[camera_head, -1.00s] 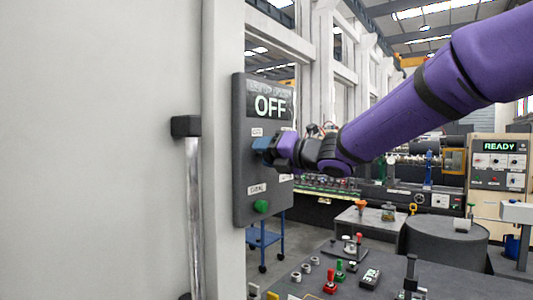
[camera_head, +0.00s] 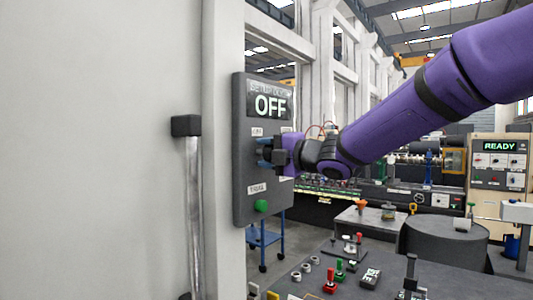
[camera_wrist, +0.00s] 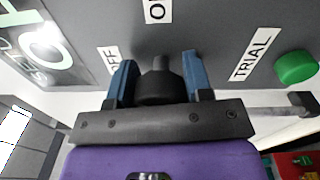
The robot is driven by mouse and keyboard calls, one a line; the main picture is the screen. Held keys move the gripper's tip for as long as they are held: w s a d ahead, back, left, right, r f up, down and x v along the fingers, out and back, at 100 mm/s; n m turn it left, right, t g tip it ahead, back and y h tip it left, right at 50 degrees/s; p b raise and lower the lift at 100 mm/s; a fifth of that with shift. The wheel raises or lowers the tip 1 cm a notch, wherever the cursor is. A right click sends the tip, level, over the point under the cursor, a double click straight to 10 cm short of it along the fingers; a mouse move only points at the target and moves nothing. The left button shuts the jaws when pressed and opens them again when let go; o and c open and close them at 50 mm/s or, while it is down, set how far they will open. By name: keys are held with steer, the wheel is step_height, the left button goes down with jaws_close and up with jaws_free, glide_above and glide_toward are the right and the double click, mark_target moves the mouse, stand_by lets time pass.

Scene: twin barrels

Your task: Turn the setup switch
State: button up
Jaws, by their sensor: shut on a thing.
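The setup switch is a black knob (camera_wrist: 160,88) on a dark grey wall panel (camera_head: 246,208). My gripper (camera_wrist: 160,72) has one blue finger on each side of the knob and is shut on it. In the head view my gripper (camera_head: 266,152) meets the panel and hides the knob. The panel's display (camera_head: 269,104) reads OFF. In the wrist view, white labels around the knob include a cut-off one starting with O (camera_wrist: 157,11), one ending in FF (camera_wrist: 109,60), and TRIAL (camera_wrist: 251,54). The knob's narrow part lies toward the cut-off label.
A green button (camera_head: 261,206) sits low on the panel; it also shows in the wrist view (camera_wrist: 296,67). A metal bar handle (camera_head: 194,210) stands on the pale door to the left. A dark bench (camera_head: 330,282) with small controls is below right.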

steer(key=m, duration=0.5)
steer(key=shift+m, duration=0.4)
steer(key=m, duration=0.4)
steer(key=shift+f+m+t, duration=0.1)
steer(key=shift+m+t, duration=0.3)
steer(key=o, duration=0.9)
steer(key=shift+o, duration=0.2)
steer(key=v, duration=1.1)
